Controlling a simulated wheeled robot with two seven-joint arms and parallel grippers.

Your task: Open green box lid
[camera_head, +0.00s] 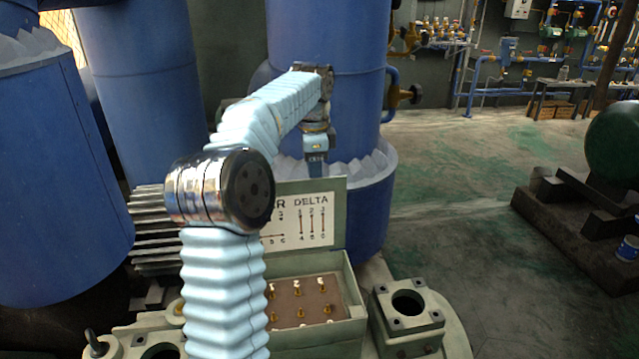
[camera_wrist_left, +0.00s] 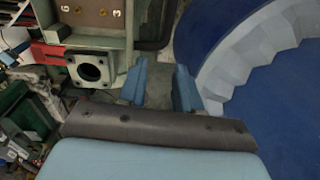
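The green box (camera_head: 315,345) sits low in the middle of the head view, with several brass terminals on a brown panel inside. Its lid (camera_head: 339,205) stands raised at the back edge, and a white label reading DELTA shows on its inner face. My left arm hides the box's left part and part of the label. My left gripper (camera_head: 316,170) points down at the lid's top edge; I cannot tell whether it touches. In the left wrist view my left gripper (camera_wrist_left: 162,88) has its two blue fingers apart, with nothing visible held. The box (camera_wrist_left: 95,38) shows at the top left there. My right gripper is out of view.
A large blue cylinder (camera_head: 335,100) with a jagged pale collar rises close behind the lid. A square flange with a round hole (camera_head: 408,303) stands right of the box. More blue cylinders (camera_head: 55,180) stand at the left. The floor (camera_head: 455,190) at the right is mostly clear.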

